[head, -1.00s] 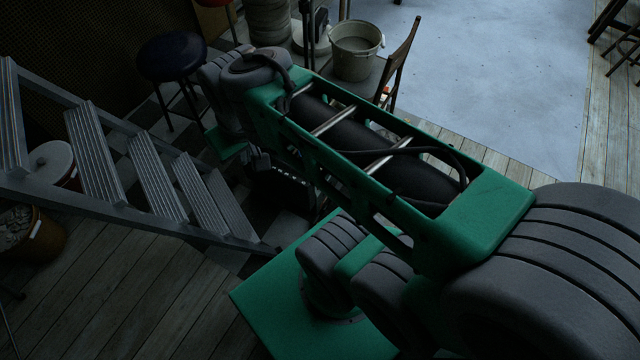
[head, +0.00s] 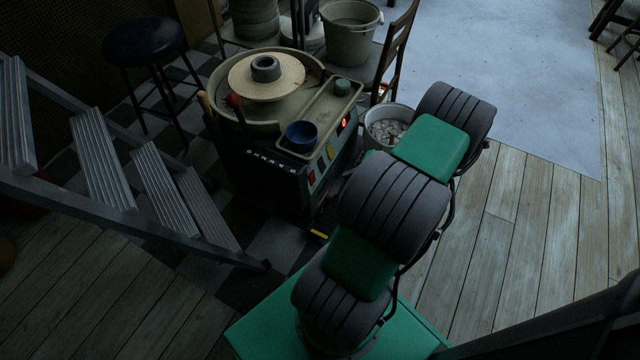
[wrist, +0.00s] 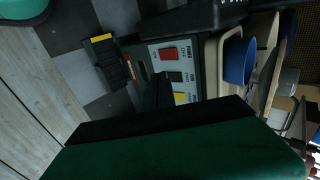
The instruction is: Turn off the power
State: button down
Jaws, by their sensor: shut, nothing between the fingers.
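The pottery wheel machine (head: 262,182) stands on the checkered floor in the head view, with a small control panel on its right front. The panel has a red switch (head: 312,178), a yellow piece and a lit red display (head: 344,122). In the wrist view the panel is close and turned sideways, with a red switch (wrist: 166,54) beside a power label and a yellow piece (wrist: 180,98). My gripper (wrist: 156,88) shows as dark fingers at the panel's near side, shut and empty. I cannot tell whether they touch the panel. In the head view my gripper is not discernible.
A blue bowl (head: 301,134) and a round wheel head (head: 265,76) are on top of the machine. A bucket (head: 386,126) stands right of it. Metal stairs (head: 105,165) and a stool (head: 145,42) are to the left. Plank floor is open at right.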

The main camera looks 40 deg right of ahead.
jog(key=shift+w+a+r, duration=0.1)
jog(key=b, duration=0.4)
send_near(313, 176)
notch_tip(313, 176, down, 4)
jog(key=w, duration=0.1)
jog(key=w+a, duration=0.1)
jog(key=w, duration=0.1)
jog(key=shift+w+a+f+b, duration=0.1)
jog(key=shift+a+f+b, duration=0.05)
jog(key=shift+f+b, duration=0.15)
jog(key=shift+w+a+r, duration=0.1)
jog(key=shift+w, duration=0.2)
